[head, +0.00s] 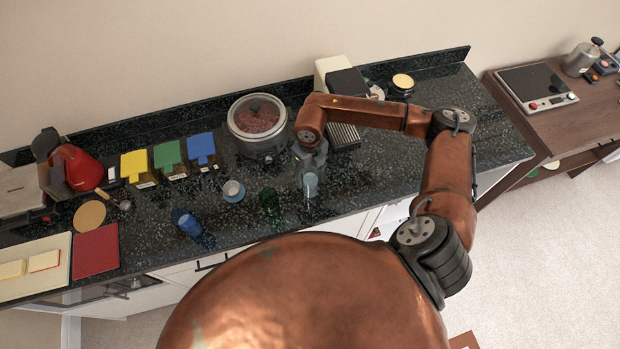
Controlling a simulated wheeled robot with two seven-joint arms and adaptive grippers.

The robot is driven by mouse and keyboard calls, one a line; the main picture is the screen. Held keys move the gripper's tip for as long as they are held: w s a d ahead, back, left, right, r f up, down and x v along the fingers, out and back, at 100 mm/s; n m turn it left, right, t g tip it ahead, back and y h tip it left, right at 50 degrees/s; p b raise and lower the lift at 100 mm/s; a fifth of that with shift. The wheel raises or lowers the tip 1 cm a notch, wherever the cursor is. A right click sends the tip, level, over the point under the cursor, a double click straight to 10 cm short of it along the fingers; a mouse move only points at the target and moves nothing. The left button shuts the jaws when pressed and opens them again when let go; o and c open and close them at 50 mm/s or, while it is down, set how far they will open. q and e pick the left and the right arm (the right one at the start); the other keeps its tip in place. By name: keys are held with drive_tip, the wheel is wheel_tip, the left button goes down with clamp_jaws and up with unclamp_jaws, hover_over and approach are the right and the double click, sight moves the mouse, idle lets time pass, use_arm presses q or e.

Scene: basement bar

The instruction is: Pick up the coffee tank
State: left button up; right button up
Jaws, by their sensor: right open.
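My right arm reaches in from the right, and its gripper (311,162) points down over the front part of the dark counter. It is open, with a pale blue see-through vessel (310,186) right below its fingers; I cannot tell whether they touch it. A white and black machine (346,82), which looks like a coffee maker, stands behind the arm and is partly hidden by it. I cannot tell for sure which thing is the coffee tank. My left gripper is out of view.
A round glass-lidded pot (257,117) stands left of the gripper. A blue cup on a saucer (233,190), a dark green glass (269,200) and a blue glass (187,223) stand nearby. Yellow, green and blue boards (200,146) lie farther left. The right end of the counter (497,140) is clear.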

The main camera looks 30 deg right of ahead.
wheel_tip(320, 180, down, 4)
drive_tip(key=shift+s+r+p, duration=0.15)
drive_tip(key=shift+p, duration=0.6)
drive_tip(key=shift+f, duration=0.55)
drive_tip(key=c, duration=0.9)
clamp_jaws()
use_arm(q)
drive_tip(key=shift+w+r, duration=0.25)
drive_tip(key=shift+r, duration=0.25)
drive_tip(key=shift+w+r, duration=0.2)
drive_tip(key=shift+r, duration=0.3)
use_arm(e)
drive_tip(key=shift+r, duration=0.15)
